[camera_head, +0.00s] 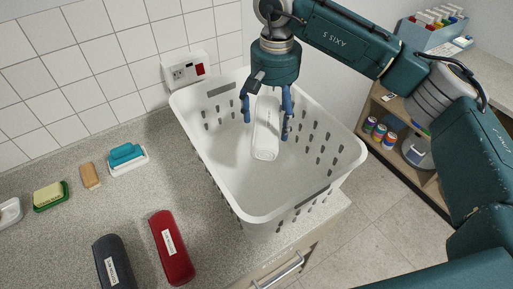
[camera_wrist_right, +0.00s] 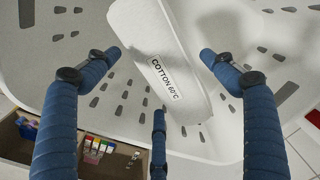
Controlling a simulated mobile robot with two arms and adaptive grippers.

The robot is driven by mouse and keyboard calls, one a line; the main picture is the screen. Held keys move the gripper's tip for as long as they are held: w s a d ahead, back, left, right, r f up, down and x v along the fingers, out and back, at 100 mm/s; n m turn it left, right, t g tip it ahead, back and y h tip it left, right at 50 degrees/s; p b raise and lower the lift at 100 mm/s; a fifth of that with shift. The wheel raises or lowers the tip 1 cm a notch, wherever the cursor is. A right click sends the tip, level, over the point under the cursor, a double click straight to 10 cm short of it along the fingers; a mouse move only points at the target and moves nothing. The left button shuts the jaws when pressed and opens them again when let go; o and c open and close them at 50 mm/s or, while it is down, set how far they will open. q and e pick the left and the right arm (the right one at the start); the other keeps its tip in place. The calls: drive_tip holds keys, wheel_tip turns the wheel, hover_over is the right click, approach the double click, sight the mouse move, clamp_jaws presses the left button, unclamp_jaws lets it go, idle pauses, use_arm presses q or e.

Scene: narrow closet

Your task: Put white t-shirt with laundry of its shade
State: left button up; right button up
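The white t-shirt (camera_head: 265,143) is a rolled white bundle inside the white laundry basket (camera_head: 215,165). In the right wrist view the white t-shirt (camera_wrist_right: 150,35) carries a label reading "COTTON 60°C". My right gripper (camera_head: 266,128) reaches down into the basket, with its blue fingers on either side of the roll. In the right wrist view its fingers (camera_wrist_right: 160,58) are spread wide, with gaps to the roll. A red roll (camera_head: 171,247) and a dark grey roll (camera_head: 113,264), both labelled, lie on the counter left of the basket. My left gripper is not in view.
The basket stands at the counter's (camera_head: 60,222) right end. A sponge on a tray (camera_head: 127,158), a brown block (camera_head: 90,176) and soap in a green dish (camera_head: 50,195) lie along the tiled wall. A low shelf with cans (camera_head: 380,133) stands at right.

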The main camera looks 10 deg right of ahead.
drive_tip(key=shift+r, duration=0.35)
wheel_tip(320, 180, up, 11)
drive_tip(key=shift+r, duration=0.15)
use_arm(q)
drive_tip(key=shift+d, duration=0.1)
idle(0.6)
